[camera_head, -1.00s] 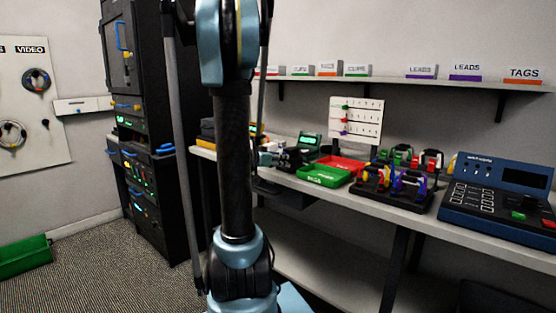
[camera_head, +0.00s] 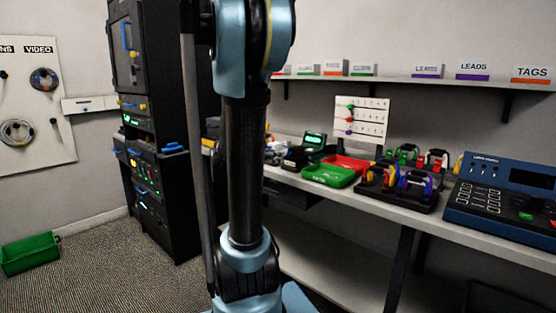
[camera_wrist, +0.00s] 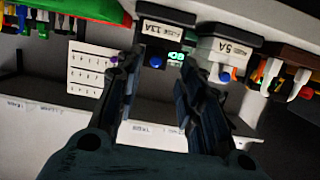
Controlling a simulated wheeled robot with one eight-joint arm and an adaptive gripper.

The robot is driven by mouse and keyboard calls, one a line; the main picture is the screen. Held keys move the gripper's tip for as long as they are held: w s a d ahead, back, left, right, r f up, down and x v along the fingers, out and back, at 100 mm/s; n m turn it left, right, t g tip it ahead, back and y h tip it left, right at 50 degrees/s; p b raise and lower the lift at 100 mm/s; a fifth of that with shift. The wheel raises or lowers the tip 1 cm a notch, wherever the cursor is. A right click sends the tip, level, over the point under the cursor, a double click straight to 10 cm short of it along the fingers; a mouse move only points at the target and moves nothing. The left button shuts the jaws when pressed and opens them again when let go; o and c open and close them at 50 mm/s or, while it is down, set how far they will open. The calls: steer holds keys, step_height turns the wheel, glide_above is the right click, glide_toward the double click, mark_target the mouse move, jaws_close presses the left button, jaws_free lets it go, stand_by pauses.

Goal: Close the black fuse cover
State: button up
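In the wrist view, a black fuse box marked 13A (camera_wrist: 157,31) with a dark top piece and a blue button shows beyond the fingers. A pale box marked 5A (camera_wrist: 224,46), also with a dark top piece, is to its right. I cannot tell whether the black cover is open or shut. My gripper (camera_wrist: 157,72) is open and empty, with the black box showing through the gap between its fingers. I cannot tell whether a finger touches it. In the head view my gripper is out of sight, and I cannot make out the cover.
A dark equipment rack (camera_head: 158,190) stands left; carpet between is clear.

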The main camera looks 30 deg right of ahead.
steer(key=shift+v, duration=2.25)
steer(key=shift+f, duration=0.1)
steer(key=s+a+f+n+g+y, duration=0.3)
steer(key=s+a+f+n+y, duration=1)
steer(key=s+a+f, duration=0.5)
steer(key=s+a+y, duration=0.1)
steer(key=s+a, duration=0.2)
steer(key=a, duration=0.1)
steer(key=shift+a+f+n, duration=0.2)
steer(key=shift+n, duration=0.2)
steer(key=shift+s, duration=0.15)
